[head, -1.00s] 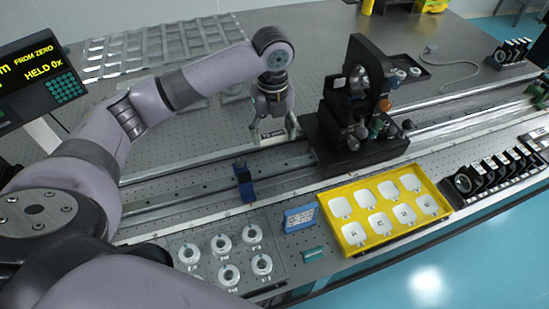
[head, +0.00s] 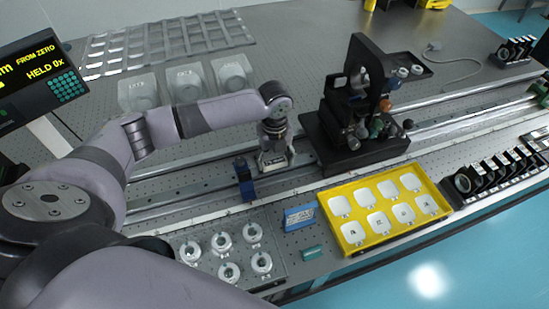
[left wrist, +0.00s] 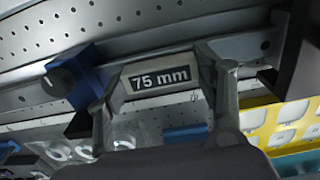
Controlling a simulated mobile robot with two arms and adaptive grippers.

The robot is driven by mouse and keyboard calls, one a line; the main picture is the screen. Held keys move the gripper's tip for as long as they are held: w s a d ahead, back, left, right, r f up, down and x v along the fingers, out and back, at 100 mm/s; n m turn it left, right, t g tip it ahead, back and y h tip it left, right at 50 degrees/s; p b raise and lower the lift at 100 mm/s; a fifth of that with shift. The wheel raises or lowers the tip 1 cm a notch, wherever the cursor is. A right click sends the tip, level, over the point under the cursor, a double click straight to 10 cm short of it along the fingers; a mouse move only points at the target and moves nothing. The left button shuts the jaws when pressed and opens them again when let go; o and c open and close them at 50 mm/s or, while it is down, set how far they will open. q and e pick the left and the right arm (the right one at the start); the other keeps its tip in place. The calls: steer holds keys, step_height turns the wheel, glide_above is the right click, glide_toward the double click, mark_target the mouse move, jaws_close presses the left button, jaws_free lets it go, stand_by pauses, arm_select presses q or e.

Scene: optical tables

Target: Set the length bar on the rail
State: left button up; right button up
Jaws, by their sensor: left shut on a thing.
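My left gripper (head: 274,165) is shut on the length bar (head: 272,158), a pale block. In the left wrist view its label reads "75 mm" on the length bar (left wrist: 160,80), between the two fingers. The bar is over or on the rail (head: 205,183), between the blue stop (head: 244,179) on its left and the black carriage (head: 350,145) on its right. In the left wrist view the blue stop (left wrist: 80,75) is close to the left finger. I cannot tell whether the bar touches the rail. My right gripper is not in view.
A yellow tray (head: 346,246) of white parts, a blue box (head: 300,217) and a plate of round mounts (head: 205,262) lie in front of the rail. Clear trays (head: 185,80) stand behind my arm. A display (head: 40,75) is at the left.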

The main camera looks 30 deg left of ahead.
mark_target(275, 161)
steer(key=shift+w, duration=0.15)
arm_select(q)
steer(key=o, duration=0.8)
steer(key=shift+f, duration=0.15)
steer(key=o, duration=0.5)
steer(key=shift+c, duration=0.2)
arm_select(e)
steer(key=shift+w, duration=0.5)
arm_select(q)
step_height(275, 161, up, 12)
steer(key=b, duration=0.2)
steer(key=shift+r, duration=0.2)
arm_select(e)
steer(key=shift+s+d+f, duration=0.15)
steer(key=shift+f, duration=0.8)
